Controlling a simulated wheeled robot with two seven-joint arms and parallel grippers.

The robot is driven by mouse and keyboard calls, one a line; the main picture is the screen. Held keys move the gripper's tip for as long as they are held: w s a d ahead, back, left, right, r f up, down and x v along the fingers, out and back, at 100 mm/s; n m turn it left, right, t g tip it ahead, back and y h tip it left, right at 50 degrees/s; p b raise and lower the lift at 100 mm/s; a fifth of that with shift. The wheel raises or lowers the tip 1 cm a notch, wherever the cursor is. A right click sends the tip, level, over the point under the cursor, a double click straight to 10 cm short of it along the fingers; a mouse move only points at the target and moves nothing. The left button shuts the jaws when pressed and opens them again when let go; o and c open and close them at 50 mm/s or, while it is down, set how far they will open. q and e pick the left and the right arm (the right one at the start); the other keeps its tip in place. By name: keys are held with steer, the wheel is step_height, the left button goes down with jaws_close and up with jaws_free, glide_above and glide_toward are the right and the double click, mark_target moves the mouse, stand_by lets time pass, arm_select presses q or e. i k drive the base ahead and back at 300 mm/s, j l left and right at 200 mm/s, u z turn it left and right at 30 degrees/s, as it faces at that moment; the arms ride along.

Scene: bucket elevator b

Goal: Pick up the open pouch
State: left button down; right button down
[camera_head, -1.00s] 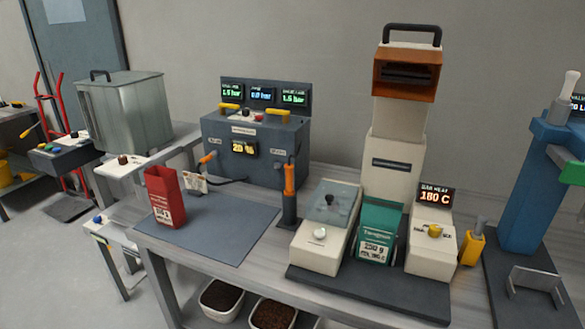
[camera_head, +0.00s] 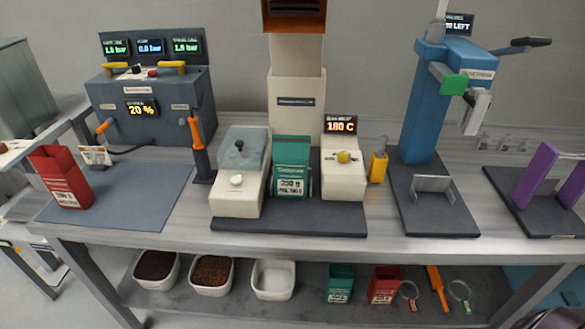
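A red pouch (camera_head: 61,177) stands upright on the dark grey mat (camera_head: 140,193) at the left of the bench; its top looks open. A green pouch (camera_head: 291,167) stands upright between the two cream blocks of the heat sealer (camera_head: 297,105); I cannot tell whether its top is open. Another green pouch (camera_head: 340,283) and another red pouch (camera_head: 384,284) are on the lower shelf. Neither of my grippers can be made out in the head view, and no pouch is seen held.
A grey control box (camera_head: 155,104) stands behind the mat, with an orange-handled tool (camera_head: 197,137) at its right. A blue press (camera_head: 427,110) and a purple stand (camera_head: 535,175) are to the right. Bins (camera_head: 211,275) sit on the lower shelf (camera_head: 315,306). The mat's right part is clear.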

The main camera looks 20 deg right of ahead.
mark_target(290, 152)
steer(key=i+j+z, duration=0.25)
steer(key=j, duration=0.4)
steer(key=j+z, duration=0.25)
steer(key=j, duration=0.35)
